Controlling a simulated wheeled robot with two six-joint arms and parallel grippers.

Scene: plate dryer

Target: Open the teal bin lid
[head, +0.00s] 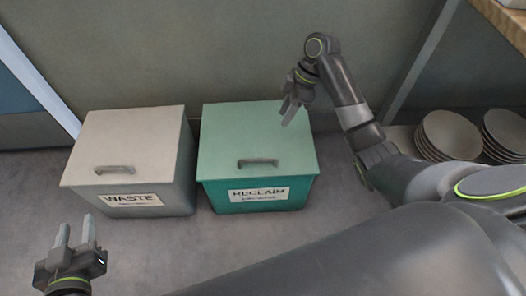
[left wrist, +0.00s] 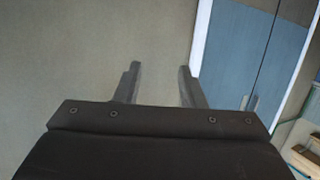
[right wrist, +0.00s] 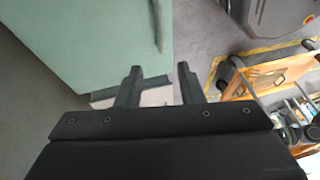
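The teal bin (head: 257,197) stands on the floor with a RECLAIM label on its front. Its teal lid (head: 250,125) is shut, with a dark handle (head: 258,162) near the front edge. My right gripper (head: 288,109) is open and empty, above the right back part of the lid and apart from the handle. In the right wrist view the lid (right wrist: 90,45) fills the upper left, with the handle (right wrist: 157,25) near its edge beyond the fingers. My left gripper (head: 75,228) is open and empty, low at the left, in front of the waste bin.
A grey WASTE bin (head: 130,140), lid shut, stands close to the left of the teal bin. Stacked plates (head: 450,134) sit at the right behind my right arm. A wall is close behind the bins. Floor in front of the bins is clear.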

